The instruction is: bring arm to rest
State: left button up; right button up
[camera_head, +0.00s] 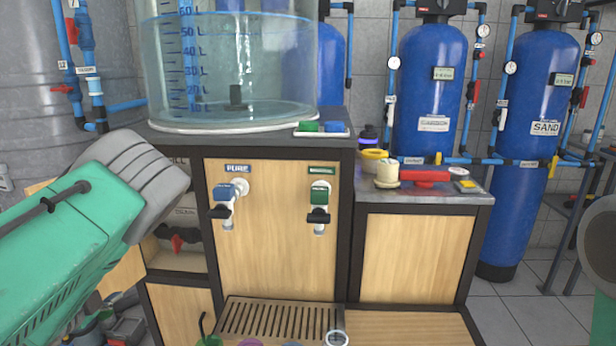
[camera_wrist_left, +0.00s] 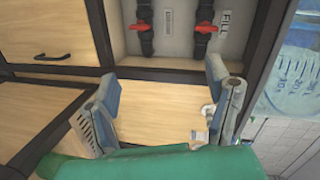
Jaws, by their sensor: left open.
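My left arm (camera_head: 75,235), green with a grey end, reaches in from the left in the head view, in front of the wooden cabinet's left side. My left gripper's fingers show in the left wrist view (camera_wrist_left: 160,92), spread apart with nothing between them, in front of a light wood panel (camera_wrist_left: 150,115). The fingertips cannot be made out in the head view. A grey and green part of my right arm (camera_head: 602,250) shows at the right edge. Its gripper is out of view.
The cabinet carries a water tank (camera_head: 230,70), a blue PURE tap (camera_head: 225,200) and a green-labelled tap (camera_head: 319,205). A slatted tray (camera_head: 280,318) lies below. Blue filter cylinders (camera_head: 430,85) stand behind. Red valves (camera_wrist_left: 205,29) sit beyond the left fingers. Floor (camera_head: 510,310) shows at right.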

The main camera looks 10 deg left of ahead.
pick_arm(q)
jog(key=s+d+f+n+g, duration=0.45)
jog(key=s+f, duration=0.25)
jog(key=f, duration=0.2)
jog(key=s+d+f+n+g, duration=0.35)
jog(key=s+d+f, duration=0.2)
jog(key=f, duration=0.25)
jog(key=s+d+f+n+g+h, duration=0.1)
jog(key=s+d+f+n+g, duration=0.1)
jog(key=s+d, duration=0.5)
jog(key=s+d+f+n+g+h, duration=0.2)
jog(key=s+d+g, duration=0.3)
jog(key=s, duration=0.5)
jog(key=d+f, duration=0.1)
jog(key=d, duration=0.1)
jog(key=shift+s+d+f+n, duration=0.2)
jog(key=shift+s+d+n, duration=0.1)
jog(key=shift+n, duration=0.1)
